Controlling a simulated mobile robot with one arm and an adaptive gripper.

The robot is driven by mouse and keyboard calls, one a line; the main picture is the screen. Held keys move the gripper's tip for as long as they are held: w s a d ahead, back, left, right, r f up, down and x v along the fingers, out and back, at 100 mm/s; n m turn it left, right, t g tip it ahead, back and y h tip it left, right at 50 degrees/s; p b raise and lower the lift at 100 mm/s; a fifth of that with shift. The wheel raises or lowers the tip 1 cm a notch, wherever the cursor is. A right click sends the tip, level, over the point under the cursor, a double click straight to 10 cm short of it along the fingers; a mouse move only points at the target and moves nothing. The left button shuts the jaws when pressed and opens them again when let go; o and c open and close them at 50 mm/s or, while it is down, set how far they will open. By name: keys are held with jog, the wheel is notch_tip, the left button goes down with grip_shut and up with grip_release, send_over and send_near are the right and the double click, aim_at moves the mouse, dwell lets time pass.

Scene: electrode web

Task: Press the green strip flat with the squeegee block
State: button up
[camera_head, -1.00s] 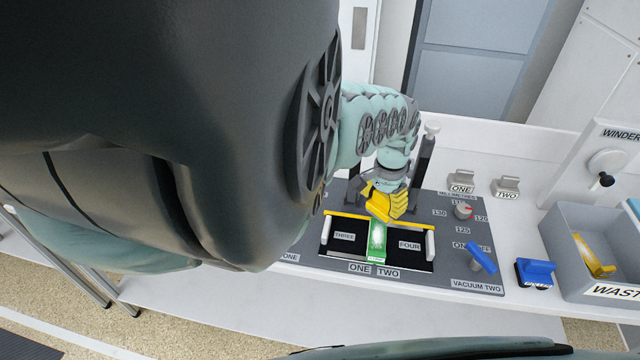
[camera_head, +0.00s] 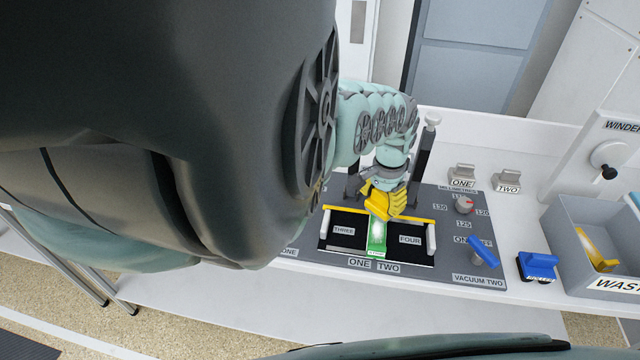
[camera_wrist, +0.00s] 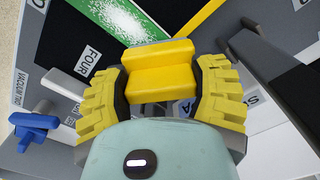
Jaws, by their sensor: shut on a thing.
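The green strip (camera_head: 377,244) lies between the black pads marked THREE and FOUR, with a speckled white patch on its middle. It also shows at the top of the wrist view (camera_wrist: 165,30). My gripper (camera_head: 383,205) is shut on the yellow squeegee block (camera_wrist: 158,68), which sits between the two ridged yellow fingers. The block is over the far end of the strip, by the yellow bar (camera_head: 415,218). I cannot tell whether it touches the strip. In the head view, my gripper largely hides the block and the strip's far end.
A blue-handled item (camera_head: 538,265) stands right of the grey fixture plate (camera_head: 480,262). The grey WASTE bin (camera_head: 572,272) holds a yellow piece. Dark upright posts (camera_head: 424,150) stand behind my gripper. The knob (camera_head: 465,204) and blue VACUUM TWO lever (camera_head: 484,253) are to the right.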

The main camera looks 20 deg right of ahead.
jog(key=shift+f, duration=0.25)
jog(key=shift+r, duration=0.15)
jog(key=shift+s+a+r+p, duration=0.1)
jog(key=shift+s+a+p, duration=0.25)
jog(key=shift+p, duration=0.55)
jog(key=s+a+p, duration=0.1)
jog(key=s+p, duration=0.1)
jog(key=p, duration=0.1)
jog(key=shift+s+a+p, duration=0.15)
jog(key=shift+p, duration=0.15)
jog(key=shift+s+a+p, duration=0.15)
jog(key=shift+s+p, duration=0.15)
jog(key=shift+p, duration=0.05)
